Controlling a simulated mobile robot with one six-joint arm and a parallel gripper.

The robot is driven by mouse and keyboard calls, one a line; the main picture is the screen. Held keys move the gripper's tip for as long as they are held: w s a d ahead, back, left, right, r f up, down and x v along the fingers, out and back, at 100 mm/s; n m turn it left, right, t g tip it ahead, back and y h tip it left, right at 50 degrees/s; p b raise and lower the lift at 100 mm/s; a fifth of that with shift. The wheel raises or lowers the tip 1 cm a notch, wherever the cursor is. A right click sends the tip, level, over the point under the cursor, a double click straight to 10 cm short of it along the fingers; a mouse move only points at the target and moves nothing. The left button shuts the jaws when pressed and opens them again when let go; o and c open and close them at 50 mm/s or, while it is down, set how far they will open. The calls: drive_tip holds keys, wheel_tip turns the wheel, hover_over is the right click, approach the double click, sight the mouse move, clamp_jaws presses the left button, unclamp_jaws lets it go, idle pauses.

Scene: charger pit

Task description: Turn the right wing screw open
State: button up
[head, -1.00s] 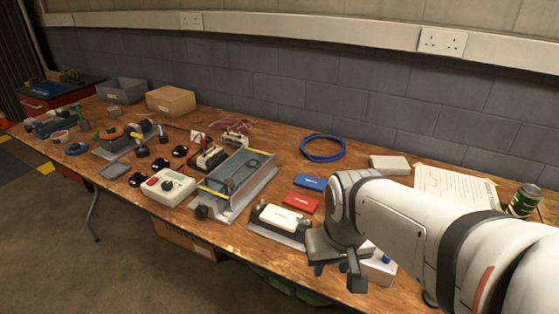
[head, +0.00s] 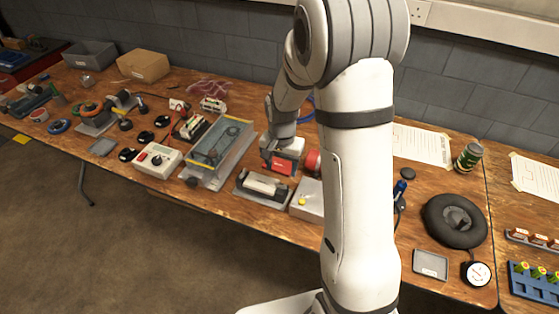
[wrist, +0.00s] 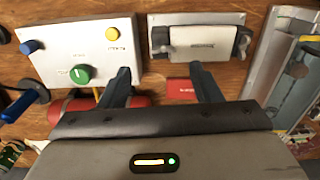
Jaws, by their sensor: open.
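The clamp unit (head: 262,189) is a grey plate holding a pale block between two dark end fittings; the wrist view shows it turned round, at top centre (wrist: 200,18). The wing screw at its right end in the head view (head: 283,194) appears at the block's left end in the wrist view (wrist: 160,40). The other wing screw (wrist: 243,42) is at the opposite end. My gripper (head: 283,157) is over the table behind the clamp unit. In the wrist view its fingers (wrist: 160,78) are apart and empty, short of the block and touching neither screw.
A white box with a green knob and coloured buttons (wrist: 72,52) stands beside the clamp unit. A red pack (wrist: 181,85) and a red cylinder (wrist: 142,101) lie below my fingers. The metal-sided tray (head: 213,150) stands on the other side.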

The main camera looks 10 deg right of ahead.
sight(281, 186)
drive_tip(key=shift+w+f+p, duration=0.35)
drive_tip(key=shift+w+f, duration=0.1)
drive_tip(key=shift+w, duration=0.05)
drive_tip(key=shift+m, duration=0.3)
wheel_tip(281, 186, down, 8)
drive_tip(key=shift+r+p, duration=0.1)
drive_tip(key=shift+p, duration=0.35)
drive_tip(key=shift+c, duration=0.6)
